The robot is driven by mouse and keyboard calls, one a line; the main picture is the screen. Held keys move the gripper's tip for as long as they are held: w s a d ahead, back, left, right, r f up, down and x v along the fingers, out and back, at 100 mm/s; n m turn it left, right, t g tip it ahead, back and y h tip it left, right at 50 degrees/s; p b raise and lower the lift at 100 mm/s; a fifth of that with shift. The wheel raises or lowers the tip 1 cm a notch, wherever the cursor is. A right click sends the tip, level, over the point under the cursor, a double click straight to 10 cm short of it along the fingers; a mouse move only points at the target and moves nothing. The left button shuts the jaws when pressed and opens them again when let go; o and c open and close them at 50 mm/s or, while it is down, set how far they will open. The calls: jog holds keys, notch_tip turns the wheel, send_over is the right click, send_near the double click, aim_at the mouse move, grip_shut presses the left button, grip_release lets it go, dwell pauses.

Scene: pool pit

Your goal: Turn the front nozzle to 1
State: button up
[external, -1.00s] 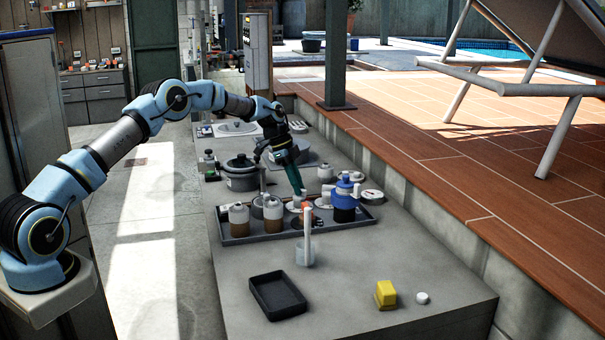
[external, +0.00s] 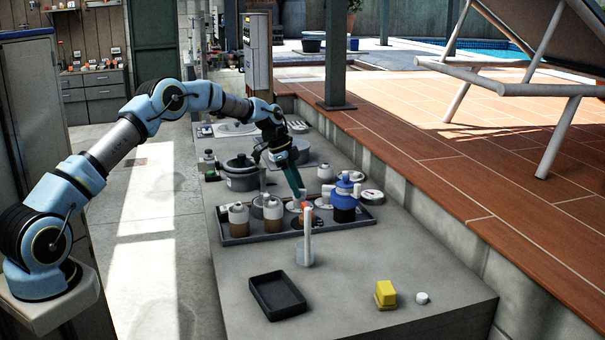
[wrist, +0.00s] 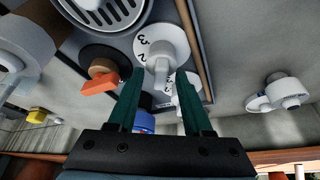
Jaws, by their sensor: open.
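My gripper (wrist: 160,74) is open, with its two dark green fingers pointing at the tray of pool fittings. A white nozzle (wrist: 161,48) with a narrow lever stands on a round white dial (wrist: 144,36) marked with numbers; a 3 and a 2 show. Its lever shows between my fingertips in the wrist view; I cannot tell whether they touch. A second white dial (wrist: 171,82) is partly hidden behind the right finger. In the external view my gripper (external: 300,193) reaches down over the tray (external: 233,240), and its tips partly hide the fittings.
An orange lever (wrist: 99,83) on a black base lies left of my fingers. A blue-topped jar (external: 345,198) stands close on the right. Brown-and-white jars (external: 239,220) stand left. An upright white rod (external: 307,240) stands in front; the bench around the black tray (external: 277,296) is mostly clear.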

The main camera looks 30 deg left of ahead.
jog(key=shift+r, duration=0.15)
jog(key=b+v, duration=0.2)
jog(key=v, duration=0.8)
jog(key=shift+a+r+b, duration=0.2)
jog(key=shift+r+b, duration=0.05)
jog(key=shift+b, duration=0.05)
jog(key=shift+s, duration=0.1)
jog(key=s+a+f+n+y, duration=0.1)
jog(key=s+a+f+n, duration=0.3)
jog(key=s, duration=0.9)
jog(key=s+a+f+n+y, duration=0.2)
jog(key=s+n, duration=0.3)
jog(key=s, duration=0.9)
jog(key=s+a+f+n+y, duration=0.1)
jog(key=s+a+f+n, duration=0.3)
jog(key=s, duration=0.9)
notch_tip(320, 180, up, 16)
jog(key=p, duration=1.5)
jog(key=shift+s+d+n+t+p, duration=0.25)
jog(key=shift+d+n+t+p, duration=0.05)
jog(key=shift+d+n, duration=0.1)
jog(key=shift+c, duration=0.2)
